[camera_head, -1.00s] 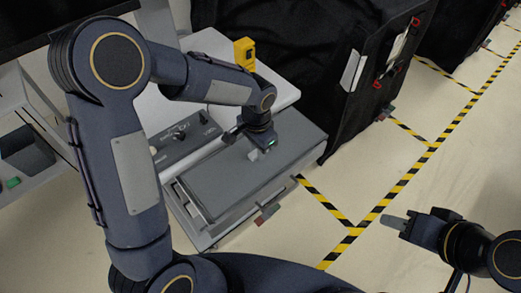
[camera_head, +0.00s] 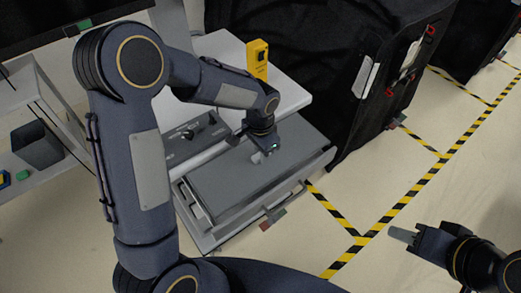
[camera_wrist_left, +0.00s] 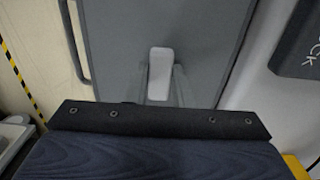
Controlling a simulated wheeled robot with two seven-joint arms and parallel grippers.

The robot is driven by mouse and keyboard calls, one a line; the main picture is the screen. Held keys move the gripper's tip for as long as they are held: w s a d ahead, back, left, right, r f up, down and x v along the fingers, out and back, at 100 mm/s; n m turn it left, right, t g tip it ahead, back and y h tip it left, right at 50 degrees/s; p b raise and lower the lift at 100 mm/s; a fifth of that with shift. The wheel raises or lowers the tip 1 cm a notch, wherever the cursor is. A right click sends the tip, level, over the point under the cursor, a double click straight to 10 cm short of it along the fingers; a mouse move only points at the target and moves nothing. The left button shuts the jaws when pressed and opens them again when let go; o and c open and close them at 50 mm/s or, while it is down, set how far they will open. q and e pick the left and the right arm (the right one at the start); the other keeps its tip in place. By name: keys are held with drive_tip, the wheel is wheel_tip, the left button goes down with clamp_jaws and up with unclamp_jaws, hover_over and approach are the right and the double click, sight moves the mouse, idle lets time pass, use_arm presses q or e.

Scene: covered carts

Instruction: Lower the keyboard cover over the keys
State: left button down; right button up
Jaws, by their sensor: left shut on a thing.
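The keyboard cover (camera_head: 225,181) is a flat grey panel on the pulled-out tray (camera_head: 250,229) of the cart. It lies flat or nearly flat; I cannot tell if a gap is left under it. No keys show. My left gripper (camera_head: 265,155) is over the right part of the cover, pointing down and shut on it. In the left wrist view the cover (camera_wrist_left: 205,30) fills the middle, with a pale block (camera_wrist_left: 160,70) at the fingers. My right gripper (camera_head: 403,236) is over the floor, far from the cover; its opening is unclear.
A dark control panel (camera_head: 192,139) sits behind the tray. A yellow device (camera_head: 257,60) stands on the cart's white top (camera_head: 215,48). A black covered cart (camera_head: 320,70) is close on the right. The floor with striped tape (camera_head: 400,208) is open at the front right.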

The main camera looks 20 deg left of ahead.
use_arm(q)
drive_tip(key=shift+f+b, duration=1.4)
drive_tip(key=shift+f, duration=0.8)
drive_tip(key=shift+w+a, duration=0.55)
drive_tip(key=shift+a, duration=0.2)
drive_tip(key=shift+w+a, duration=0.55)
drive_tip(key=shift+a, duration=0.15)
drive_tip(key=shift+f+b, duration=0.55)
drive_tip(key=shift+f, duration=0.35)
drive_tip(key=c, duration=1.2)
unclamp_jaws()
drive_tip(key=shift+o, duration=0.2)
drive_tip(key=shift+r, duration=0.1)
